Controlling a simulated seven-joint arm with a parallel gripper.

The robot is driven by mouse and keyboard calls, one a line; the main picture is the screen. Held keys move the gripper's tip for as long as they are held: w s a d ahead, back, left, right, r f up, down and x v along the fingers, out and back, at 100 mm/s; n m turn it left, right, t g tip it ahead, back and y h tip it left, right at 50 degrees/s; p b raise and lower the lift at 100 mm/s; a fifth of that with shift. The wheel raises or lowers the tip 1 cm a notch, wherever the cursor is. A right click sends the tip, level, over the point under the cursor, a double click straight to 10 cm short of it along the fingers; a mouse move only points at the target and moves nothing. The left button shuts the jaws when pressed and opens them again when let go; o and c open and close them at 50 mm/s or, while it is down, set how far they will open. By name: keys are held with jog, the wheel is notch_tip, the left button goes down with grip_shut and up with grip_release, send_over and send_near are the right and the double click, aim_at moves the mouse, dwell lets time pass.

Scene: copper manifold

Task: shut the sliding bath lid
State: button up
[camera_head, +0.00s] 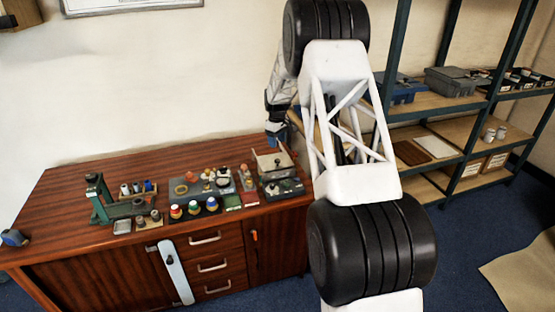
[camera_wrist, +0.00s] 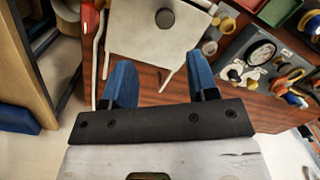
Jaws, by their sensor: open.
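The bath (camera_head: 272,163) is a small pale box at the right end of the wooden cabinet top. In the wrist view, a pale flat plate (camera_wrist: 140,38), which looks like the sliding lid, carries a round dark knob (camera_wrist: 165,18). Its upper part is cut off by the frame, so I cannot tell how far it is open. My gripper (camera_wrist: 161,78) is open, with its two blue fingers apart and nothing between them. The fingertips lie just short of the plate's near edge in the picture; contact is not clear. In the head view my gripper (camera_head: 276,132) is small, behind the bath.
Several colored jars (camera_head: 192,208), a green press (camera_head: 97,198) and small trays crowd the cabinet top (camera_head: 60,205). Shelving (camera_head: 440,101) stands to the right. The cabinet's left part is mostly clear.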

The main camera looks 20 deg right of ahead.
aim_at(278, 160)
jog(key=shift+s+a+f+n+t, duration=0.1)
jog(key=shift+s+f+n+t, duration=0.1)
jog(key=shift+s+n, duration=0.35)
jog(key=shift+s+a+f+n+t, duration=0.1)
jog(key=shift+s+f+n+t, duration=0.15)
jog(key=shift+n, duration=0.4)
jog(key=shift+f, duration=3.8)
grip_shut()
